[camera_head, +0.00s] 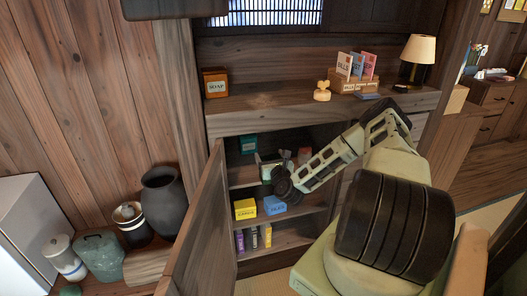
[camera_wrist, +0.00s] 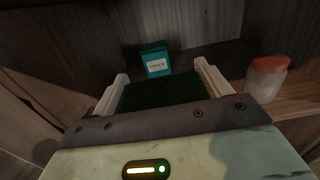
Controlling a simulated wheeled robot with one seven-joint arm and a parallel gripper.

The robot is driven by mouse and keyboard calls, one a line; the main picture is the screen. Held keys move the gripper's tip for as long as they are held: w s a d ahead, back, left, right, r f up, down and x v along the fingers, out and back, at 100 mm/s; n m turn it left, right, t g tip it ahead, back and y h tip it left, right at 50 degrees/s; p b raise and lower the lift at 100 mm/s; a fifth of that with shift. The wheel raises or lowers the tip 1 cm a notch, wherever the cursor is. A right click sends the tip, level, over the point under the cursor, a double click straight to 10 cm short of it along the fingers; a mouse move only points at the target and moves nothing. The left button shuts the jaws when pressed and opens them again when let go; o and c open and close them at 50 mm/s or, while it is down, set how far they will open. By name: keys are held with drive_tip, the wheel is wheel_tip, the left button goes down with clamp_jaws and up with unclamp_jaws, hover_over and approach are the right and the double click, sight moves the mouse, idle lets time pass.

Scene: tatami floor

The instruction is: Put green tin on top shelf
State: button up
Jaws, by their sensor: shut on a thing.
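The green tin (camera_wrist: 158,94) shows as a dark green block between the two pale fingers of my gripper (camera_wrist: 160,78) in the wrist view. My gripper is shut on it. In the head view my gripper (camera_head: 265,168) reaches into the open cabinet at the level of the top shelf (camera_head: 243,177), and the tin is mostly hidden by the gripper and wrist. A teal box (camera_wrist: 155,60) stands beyond the tin at the back of the shelf. A jar with a red lid (camera_wrist: 267,78) stands to the right. I cannot tell whether the tin touches the shelf.
The cabinet door (camera_head: 200,225) stands open on the left. A yellow box (camera_head: 245,209) and a blue box (camera_head: 274,205) sit on the shelf below. Several small boxes stand at the bottom. The counter (camera_head: 265,112) overhangs the opening.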

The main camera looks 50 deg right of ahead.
drive_tip(key=shift+w+d+f+p, duration=0.1)
drive_tip(key=shift+w+d+f, duration=0.65)
drive_tip(key=shift+w, duration=0.7)
drive_tip(key=shift+w+d+f+p, duration=0.1)
drive_tip(key=shift+w+d+f, duration=0.3)
drive_tip(key=shift+w+d, duration=0.85)
drive_tip(key=shift+w+d+f+p, duration=0.1)
drive_tip(key=shift+w+d+f, duration=0.55)
drive_tip(key=shift+w, duration=1)
drive_tip(key=o, duration=1.2)
drive_tip(key=shift+c, duration=0.2)
drive_tip(key=v, duration=1.2)
drive_tip(key=shift+b, duration=0.4)
